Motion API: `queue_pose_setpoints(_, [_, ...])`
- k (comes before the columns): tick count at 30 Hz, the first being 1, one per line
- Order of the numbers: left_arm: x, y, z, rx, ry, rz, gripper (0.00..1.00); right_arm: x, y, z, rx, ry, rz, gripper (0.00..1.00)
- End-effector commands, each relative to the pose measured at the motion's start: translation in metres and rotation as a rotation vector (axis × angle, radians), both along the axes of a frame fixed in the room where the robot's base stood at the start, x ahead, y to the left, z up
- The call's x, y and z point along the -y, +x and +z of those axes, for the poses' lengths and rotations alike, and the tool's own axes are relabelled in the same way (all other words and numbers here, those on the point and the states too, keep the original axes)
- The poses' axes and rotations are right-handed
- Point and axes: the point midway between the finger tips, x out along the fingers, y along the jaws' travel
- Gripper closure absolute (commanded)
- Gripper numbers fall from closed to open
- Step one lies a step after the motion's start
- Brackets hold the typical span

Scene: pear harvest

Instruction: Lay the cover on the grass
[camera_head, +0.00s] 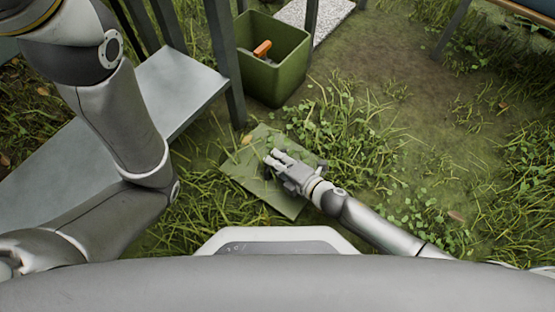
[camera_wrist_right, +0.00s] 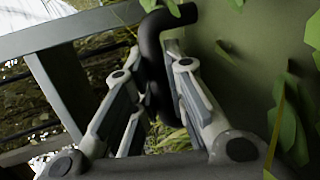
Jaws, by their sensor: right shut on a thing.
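The cover (camera_head: 282,200) is a flat green panel low over the grass in the middle of the head view. Grass and leaves overlap parts of it, and I cannot tell whether it touches the ground all over. My right gripper (camera_head: 272,158) is above it. In the right wrist view, the right gripper's fingers (camera_wrist_right: 165,95) are shut around a dark bent handle (camera_wrist_right: 151,45) beside the cover's green face (camera_wrist_right: 225,65). My left arm shows on the left of the head view, but its gripper is out of view.
A green bin (camera_head: 272,75) with an orange-handled tool (camera_head: 262,48) in it stands beyond the cover. A grey bench or step (camera_head: 180,88) with dark posts is on the left. Leafy plants (camera_head: 345,130) grow right of the cover, with more open ground (camera_head: 425,120) further right.

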Motion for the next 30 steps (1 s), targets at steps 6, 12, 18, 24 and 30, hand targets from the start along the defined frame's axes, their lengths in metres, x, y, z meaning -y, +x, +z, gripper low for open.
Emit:
queue_pose_setpoints(6, [0.000,0.000,-0.001,0.001,-0.001,0.001,0.60,0.000,0.000,-0.002,0.000,0.000,-0.001,0.74])
queue_pose_setpoints(12, [-0.001,0.000,-0.001,0.001,-0.001,0.000,0.60,0.001,0.000,-0.002,0.000,-0.001,-0.001,0.66])
queue_pose_setpoints(18, [-0.001,-0.001,0.000,0.001,-0.002,0.001,0.60,0.001,0.000,0.000,0.000,-0.002,-0.001,0.66])
queue_pose_setpoints(24, [-0.001,-0.001,0.014,0.001,-0.002,0.001,0.60,0.014,-0.015,0.009,-0.004,-0.002,-0.002,0.66])
queue_pose_setpoints(30, [-0.001,-0.001,0.034,0.001,-0.002,0.001,0.60,0.041,-0.044,0.025,-0.005,-0.002,-0.002,0.66])
